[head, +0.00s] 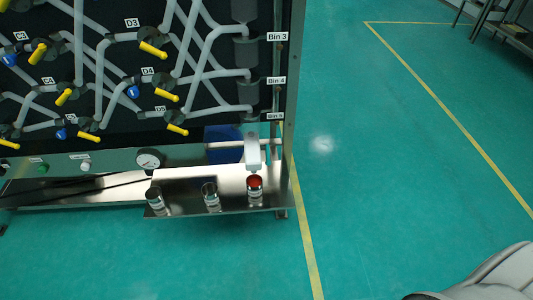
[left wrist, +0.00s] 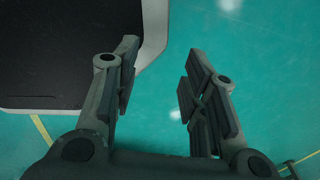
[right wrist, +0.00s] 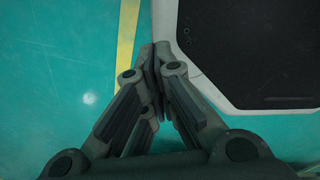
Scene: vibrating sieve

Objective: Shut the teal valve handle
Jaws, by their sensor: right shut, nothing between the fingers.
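I cannot make out a teal valve handle in any view. The valve handles on the dark pipe panel (head: 200,100) in the head view are yellow, such as the one by D4 (head: 166,95), and smaller blue ones, such as the one left of D4 (head: 134,91). A small green knob (head: 42,168) sits on the metal strip below. My left gripper (left wrist: 159,68) is open and empty over the floor in the left wrist view. My right gripper (right wrist: 153,60) is shut and empty in the right wrist view. Neither gripper shows in the head view.
A metal shelf (head: 230,203) below the panel holds a cup with red contents (head: 255,184) and two other cups. Teal floor (head: 400,150) with yellow lines lies open right of the panel. A rack (head: 505,25) stands far right.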

